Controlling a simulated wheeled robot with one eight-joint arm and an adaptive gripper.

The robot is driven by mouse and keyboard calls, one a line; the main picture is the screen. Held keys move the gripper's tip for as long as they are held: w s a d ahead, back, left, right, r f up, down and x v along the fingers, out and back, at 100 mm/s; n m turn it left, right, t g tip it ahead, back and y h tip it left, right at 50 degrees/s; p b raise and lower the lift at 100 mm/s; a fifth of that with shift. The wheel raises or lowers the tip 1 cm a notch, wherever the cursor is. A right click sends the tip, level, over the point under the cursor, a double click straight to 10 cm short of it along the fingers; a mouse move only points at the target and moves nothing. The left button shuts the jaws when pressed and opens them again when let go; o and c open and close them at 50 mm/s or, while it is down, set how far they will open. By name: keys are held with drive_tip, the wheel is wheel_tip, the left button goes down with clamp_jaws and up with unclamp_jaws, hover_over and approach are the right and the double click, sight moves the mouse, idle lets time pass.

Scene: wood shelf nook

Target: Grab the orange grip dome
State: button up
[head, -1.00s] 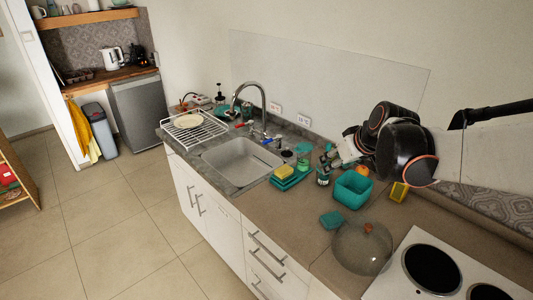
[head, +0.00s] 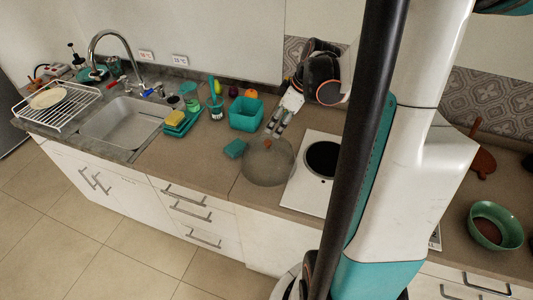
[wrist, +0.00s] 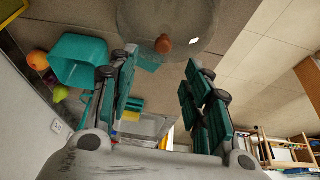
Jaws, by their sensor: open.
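The clear dome (head: 262,168) with an orange-brown grip knob sits on the brown counter, just left of the cooktop. In the wrist view the dome (wrist: 195,18) is at the top centre, with its knob (wrist: 163,43) between and just beyond my fingertips. My gripper (head: 276,124) is beside the dome's far edge in the head view, right of the teal bin. The wrist view shows my gripper (wrist: 160,58) open and empty, with its teal-padded fingers spread either side of the knob. I cannot tell whether a finger touches the dome.
A teal bin (head: 246,115) stands close to my gripper, with fruit behind it. A teal block (head: 235,149) lies left of the dome. The cooktop (head: 309,184) is right of it. The sink (head: 122,122) and dish rack (head: 55,107) are further left.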

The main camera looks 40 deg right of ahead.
sight(268, 141)
drive_tip(key=x, duration=0.3)
drive_tip(key=shift+s+b+x, duration=0.15)
drive_tip(key=shift+b+x, duration=0.4)
drive_tip(key=shift+x, duration=0.8)
drive_tip(key=shift+s+b+x, duration=0.15)
drive_tip(key=shift+b+x, duration=0.35)
drive_tip(key=shift+x, duration=0.9)
clamp_jaws()
